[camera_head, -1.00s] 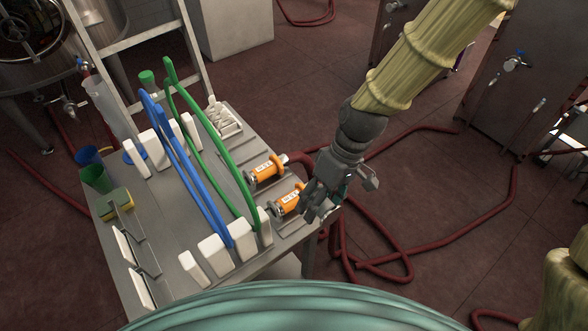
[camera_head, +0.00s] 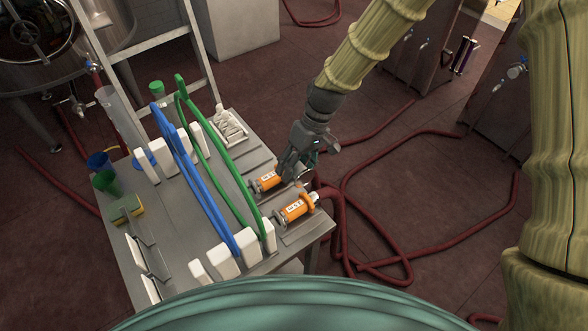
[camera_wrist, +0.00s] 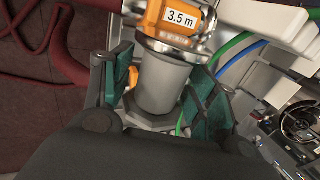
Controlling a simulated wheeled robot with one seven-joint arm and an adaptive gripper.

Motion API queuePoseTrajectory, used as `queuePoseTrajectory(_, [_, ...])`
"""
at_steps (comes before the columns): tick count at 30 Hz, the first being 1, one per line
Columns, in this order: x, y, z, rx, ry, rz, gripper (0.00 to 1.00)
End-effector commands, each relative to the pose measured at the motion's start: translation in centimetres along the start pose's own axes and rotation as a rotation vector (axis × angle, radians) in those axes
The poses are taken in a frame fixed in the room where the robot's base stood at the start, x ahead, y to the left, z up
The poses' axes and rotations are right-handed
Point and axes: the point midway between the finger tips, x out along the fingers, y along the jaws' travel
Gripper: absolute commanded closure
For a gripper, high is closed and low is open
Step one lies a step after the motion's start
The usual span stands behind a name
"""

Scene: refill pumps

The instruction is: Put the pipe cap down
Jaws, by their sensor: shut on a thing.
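The pipe cap (camera_wrist: 160,88) is a grey cylinder with a wider flange, and it sits between the green-padded fingers of my gripper (camera_wrist: 163,92) in the wrist view. An orange pump (camera_wrist: 178,18) labelled "3.5 m" is right beyond the cap; I cannot tell whether they touch. In the head view my gripper (camera_head: 290,170) is at the right end of the farther orange pump (camera_head: 266,182), and its fingers hide the cap there. The nearer orange pump (camera_head: 297,208) lies beside it on the metal table (camera_head: 190,225).
Blue hoses (camera_head: 192,180) and green hoses (camera_head: 222,155) arch over white blocks on the table. A white tray (camera_head: 230,130) stands at the far corner. Dark red hoses (camera_head: 335,215) lie off the table's right edge. Cups and a sponge (camera_head: 127,208) are at the left.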

Motion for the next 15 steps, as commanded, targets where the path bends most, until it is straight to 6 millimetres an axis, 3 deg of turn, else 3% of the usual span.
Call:
queuePoseTrajectory(5, [-0.1,0.2,-1.3,-0.001,0.001,0.0,0.72])
queuePoseTrajectory(15, [2.9,1.4,-1.1,0.0,-0.001,0.0,0.72])
